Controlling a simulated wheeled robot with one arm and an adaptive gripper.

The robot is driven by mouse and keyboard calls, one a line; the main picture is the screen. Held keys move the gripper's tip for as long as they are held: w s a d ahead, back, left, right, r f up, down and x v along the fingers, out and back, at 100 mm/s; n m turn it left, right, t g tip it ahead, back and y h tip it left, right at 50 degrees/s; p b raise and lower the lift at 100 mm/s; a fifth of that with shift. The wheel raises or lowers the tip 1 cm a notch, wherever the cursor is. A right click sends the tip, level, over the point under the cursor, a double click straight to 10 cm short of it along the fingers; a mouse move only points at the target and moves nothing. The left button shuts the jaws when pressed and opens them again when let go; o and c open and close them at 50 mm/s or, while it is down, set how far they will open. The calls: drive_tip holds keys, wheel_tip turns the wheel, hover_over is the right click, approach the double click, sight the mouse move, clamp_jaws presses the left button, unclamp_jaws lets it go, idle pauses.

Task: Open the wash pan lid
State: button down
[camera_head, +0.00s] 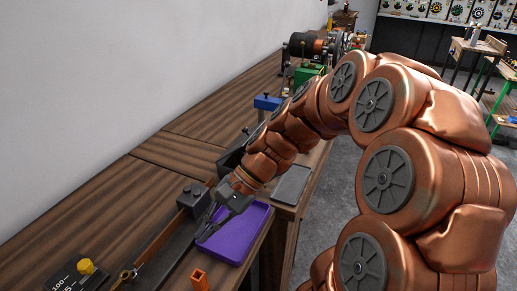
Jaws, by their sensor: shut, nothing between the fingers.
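My gripper (207,228) is shut and empty at the end of my copper arm. Its fingers point down and left, over or beside the left edge of a shallow purple tray (233,246). A dark, box-like thing (232,155) stands on the bench just behind my wrist and is partly hidden by my arm. A flat grey panel (292,184) lies to the right of my wrist near the bench edge. I cannot tell which of these is the wash pan or its lid. Whether my fingers touch anything is also unclear.
A long dark rail with a block (192,201) runs along the wooden bench (120,205) left of my gripper. An orange piece (199,279) and a yellow knob (86,266) are in front. Blue (267,102) and green (308,73) things stand behind. The bench's left side is clear.

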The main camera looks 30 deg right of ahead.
drive_tip(key=w+d+f+m+t+y+b, duration=0.1)
drive_tip(key=w+d+m+t+y+b, duration=0.25)
drive_tip(key=w+d+m+t, duration=0.55)
drive_tip(key=w+d+f+m+t+h+b, duration=0.1)
drive_tip(key=d+f+m+t+h+b, duration=0.3)
drive_tip(key=d, duration=0.9)
drive_tip(key=w+d+r+m+t, duration=0.1)
drive_tip(key=d+m+t, duration=0.3)
drive_tip(key=d, duration=0.9)
drive_tip(key=w+a+r+m+g+p, duration=0.1)
drive_tip(key=w+a+r, duration=0.2)
drive_tip(key=w+a, duration=0.4)
drive_tip(key=w, duration=0.3)
drive_tip(key=shift+w+r+p, duration=0.15)
drive_tip(key=shift+w+p, duration=0.25)
drive_tip(key=shift+r, duration=0.1)
